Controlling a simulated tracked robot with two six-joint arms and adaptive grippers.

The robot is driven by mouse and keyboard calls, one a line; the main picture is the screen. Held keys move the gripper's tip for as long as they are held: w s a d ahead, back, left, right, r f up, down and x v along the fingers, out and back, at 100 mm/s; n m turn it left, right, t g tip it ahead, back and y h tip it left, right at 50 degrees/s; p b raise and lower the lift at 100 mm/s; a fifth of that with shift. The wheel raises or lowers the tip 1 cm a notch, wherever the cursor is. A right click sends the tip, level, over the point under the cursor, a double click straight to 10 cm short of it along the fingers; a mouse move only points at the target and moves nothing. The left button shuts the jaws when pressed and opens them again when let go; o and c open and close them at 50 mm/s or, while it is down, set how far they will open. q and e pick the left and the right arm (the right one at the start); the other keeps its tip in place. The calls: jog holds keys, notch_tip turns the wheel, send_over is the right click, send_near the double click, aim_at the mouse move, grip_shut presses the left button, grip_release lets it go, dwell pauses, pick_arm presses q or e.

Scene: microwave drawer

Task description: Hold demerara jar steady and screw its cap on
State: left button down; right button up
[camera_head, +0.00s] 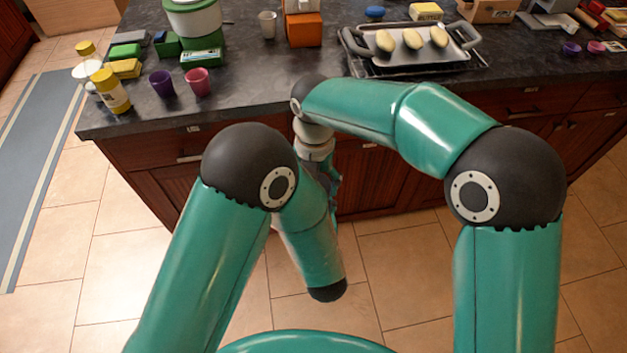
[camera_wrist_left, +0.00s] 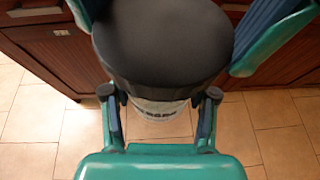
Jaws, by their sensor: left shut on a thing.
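In the left wrist view my left gripper (camera_wrist_left: 160,103) is shut on the demerara jar (camera_wrist_left: 158,112), a pale jar with dark lettering, mostly hidden. A broad dark round cap (camera_wrist_left: 162,40) with a ridged side is above the jar and covers its top. Whether it is seated on the jar or just over it I cannot tell. Teal and blue finger parts of my right gripper flank the cap in that view, but their grip on it is unclear. In the head view my right gripper (camera_head: 331,180) points down in front of the counter, partly hidden. My left gripper and the jar are hidden there by my arms.
The dark counter (camera_head: 255,85) lies just beyond the grippers, above wooden cabinets. A yellow-lidded jar (camera_head: 111,92), a purple cup (camera_head: 162,84) and a pink cup (camera_head: 197,82) stand at its left. A tray (camera_head: 452,55) lies at the back.

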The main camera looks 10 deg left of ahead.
jog(key=m, duration=0.4)
jog(key=shift+m, duration=0.4)
jog(key=m, duration=2.1)
jog(key=shift+m, duration=0.3)
jog(key=m, duration=0.6)
jog(key=shift+f, duration=0.1)
jog(key=m, duration=1.1)
jog(key=shift+m, duration=0.3)
jog(key=o, duration=1.3)
